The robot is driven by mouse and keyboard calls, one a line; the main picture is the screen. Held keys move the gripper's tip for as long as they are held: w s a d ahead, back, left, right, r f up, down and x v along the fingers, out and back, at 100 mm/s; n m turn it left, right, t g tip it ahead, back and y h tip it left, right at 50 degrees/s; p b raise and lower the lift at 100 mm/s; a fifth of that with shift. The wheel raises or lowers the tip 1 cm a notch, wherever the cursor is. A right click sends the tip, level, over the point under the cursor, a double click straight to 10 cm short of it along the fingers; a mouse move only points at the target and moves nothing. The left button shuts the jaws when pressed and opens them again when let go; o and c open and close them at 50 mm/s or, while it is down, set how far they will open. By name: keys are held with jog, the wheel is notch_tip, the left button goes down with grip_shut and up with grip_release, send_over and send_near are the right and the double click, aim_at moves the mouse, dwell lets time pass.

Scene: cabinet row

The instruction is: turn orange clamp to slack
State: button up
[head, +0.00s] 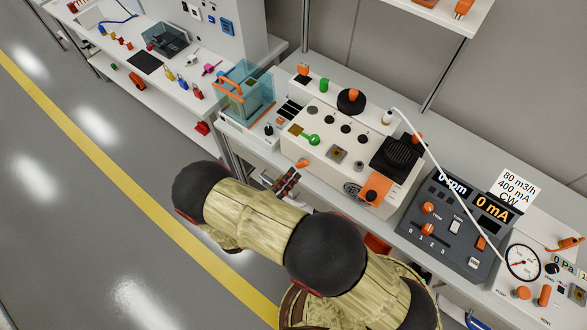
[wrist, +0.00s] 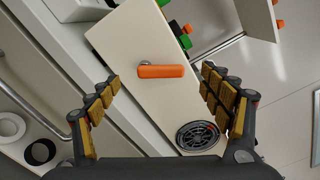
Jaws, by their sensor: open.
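The orange clamp shows in the wrist view as a short orange bar lever (wrist: 162,71) on the pale front panel of a machine, with a grey pivot at its left end. In the head view it is a small orange piece (head: 302,163) on the front face of the cream machine (head: 318,122). My gripper (head: 286,181) is open and empty just in front of that panel. In the wrist view its padded fingers (wrist: 160,80) stand either side of the lever, apart from it. The remaining distance to the panel is hard to judge.
A round dark vent grille (wrist: 198,136) lies beside the lever on the same panel. A larger orange part (head: 375,189) is at the machine's right front. A dark meter console (head: 450,222) stands to the right, a clear tank (head: 246,88) to the left. The floor in front is free.

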jog(key=v, duration=0.6)
jog(key=shift+s+a, duration=0.2)
jog(key=shift+s, duration=0.05)
dwell(0.3)
